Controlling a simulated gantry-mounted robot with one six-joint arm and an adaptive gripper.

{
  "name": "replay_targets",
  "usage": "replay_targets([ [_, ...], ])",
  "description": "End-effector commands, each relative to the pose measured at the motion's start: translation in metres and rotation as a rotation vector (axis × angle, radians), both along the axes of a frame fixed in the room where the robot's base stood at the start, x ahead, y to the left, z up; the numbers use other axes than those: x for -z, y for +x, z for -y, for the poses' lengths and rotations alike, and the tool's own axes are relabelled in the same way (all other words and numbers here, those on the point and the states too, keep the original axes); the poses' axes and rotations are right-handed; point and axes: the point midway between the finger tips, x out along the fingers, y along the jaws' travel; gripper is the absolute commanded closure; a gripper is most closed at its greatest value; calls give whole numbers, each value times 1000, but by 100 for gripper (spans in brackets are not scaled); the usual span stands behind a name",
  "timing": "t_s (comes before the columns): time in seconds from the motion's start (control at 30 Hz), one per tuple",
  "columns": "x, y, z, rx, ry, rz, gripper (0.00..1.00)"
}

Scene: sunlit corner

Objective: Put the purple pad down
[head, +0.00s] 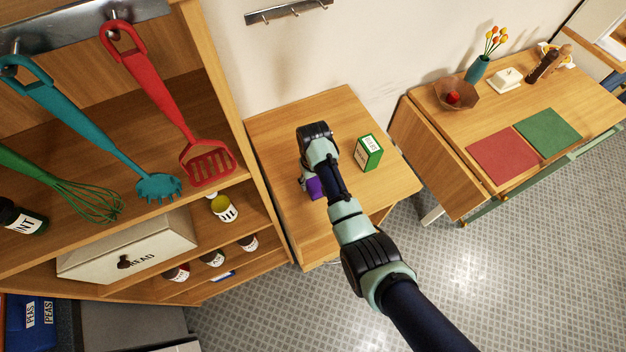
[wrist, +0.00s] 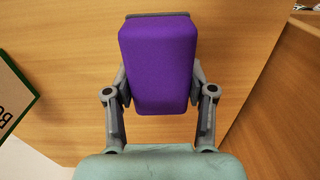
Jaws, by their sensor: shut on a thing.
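The purple pad (wrist: 158,65) is a rounded block between the two fingers of my gripper (wrist: 160,95) in the wrist view. My gripper is shut on it, with a finger against each side. In the head view, part of the purple pad (head: 315,187) shows beside my arm, over the small wooden table (head: 280,120). My arm hides the rest of it and most of my gripper (head: 308,184). I cannot tell whether the pad touches the tabletop.
A green and white box (head: 368,152) stands on the same table, right of my arm. Wooden shelves (head: 240,110) with hanging utensils rise close on the left. A second table (head: 430,125) with red and green mats stands right. The small table's back left is clear.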

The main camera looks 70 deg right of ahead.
Motion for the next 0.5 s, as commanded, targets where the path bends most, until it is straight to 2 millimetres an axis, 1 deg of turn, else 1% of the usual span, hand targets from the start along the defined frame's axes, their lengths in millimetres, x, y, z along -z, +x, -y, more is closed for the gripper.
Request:
replay_targets([
  [0.17, 3, 0, 0, 0, 0, 0, 100],
  [0.2, 3, 0, 0, 0, 0, 0, 40],
  [0.27, 2, 0, 0, 0, 0, 0, 30],
  [0.3, 2, 0, 0, 0, 0, 0, 24],
  [0.33, 2, 0, 0, 0, 0, 0, 20],
  [0.5, 2, 0, 0, 0, 0, 0, 20],
])
